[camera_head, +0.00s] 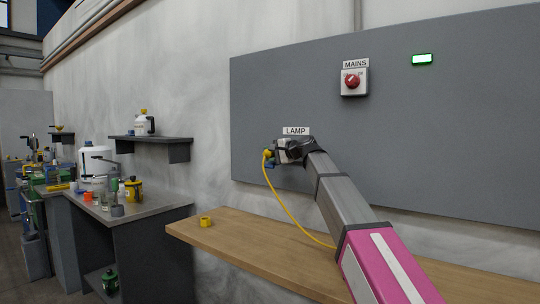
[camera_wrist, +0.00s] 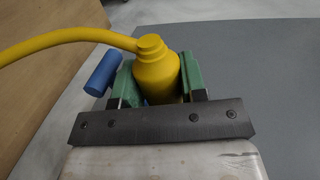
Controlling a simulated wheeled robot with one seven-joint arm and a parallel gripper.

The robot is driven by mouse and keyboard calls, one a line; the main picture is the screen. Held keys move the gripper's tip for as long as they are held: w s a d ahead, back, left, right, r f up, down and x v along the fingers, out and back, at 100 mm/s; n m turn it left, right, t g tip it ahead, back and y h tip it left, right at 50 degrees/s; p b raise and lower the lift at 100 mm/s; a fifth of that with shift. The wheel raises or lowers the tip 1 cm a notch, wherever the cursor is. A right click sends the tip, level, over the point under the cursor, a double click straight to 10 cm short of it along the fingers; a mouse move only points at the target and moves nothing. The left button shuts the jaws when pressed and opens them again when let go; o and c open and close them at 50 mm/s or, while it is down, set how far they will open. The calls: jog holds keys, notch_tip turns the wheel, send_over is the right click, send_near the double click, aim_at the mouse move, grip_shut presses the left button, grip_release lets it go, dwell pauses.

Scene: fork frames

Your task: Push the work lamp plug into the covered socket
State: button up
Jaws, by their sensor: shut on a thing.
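My gripper (camera_head: 270,156) is at the grey wall panel, just below the LAMP label (camera_head: 296,131). It is shut on the yellow plug (camera_wrist: 158,75), which sits between two green fingers in the wrist view. The plug also shows small at the gripper's left end in the head view (camera_head: 267,153). Its yellow cable (camera_head: 285,208) hangs in a curve to the wooden bench. A blue cylinder (camera_wrist: 102,73) lies beside the left finger; I cannot tell what it belongs to. The covered socket is hidden, so I cannot tell whether the plug touches it.
The grey panel (camera_head: 420,140) bears a MAINS box with a red knob (camera_head: 352,81) and a lit green indicator (camera_head: 422,59). A yellow ring-like object (camera_head: 205,221) stands on the wooden bench (camera_head: 250,240). A cluttered worktable (camera_head: 150,205) and a wall shelf (camera_head: 160,139) are at left.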

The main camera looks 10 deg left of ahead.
jog(key=shift+w+d, duration=0.25)
jog(key=shift+w, duration=0.35)
jog(key=shift+w+d, duration=0.25)
jog(key=shift+w, duration=0.4)
jog(key=shift+w+d, duration=0.25)
jog(key=shift+w, duration=0.35)
jog(key=o, duration=1)
jog(key=shift+o, duration=0.2)
jog(key=shift+s, duration=0.1)
jog(key=shift+f, duration=0.15)
jog(key=shift+s+d, duration=0.25)
jog(key=shift+d, duration=0.25)
jog(key=v, duration=0.9)
jog(key=shift+d+r, duration=0.3)
jog(key=shift+r, duration=0.1)
jog(key=shift+c, duration=0.4)
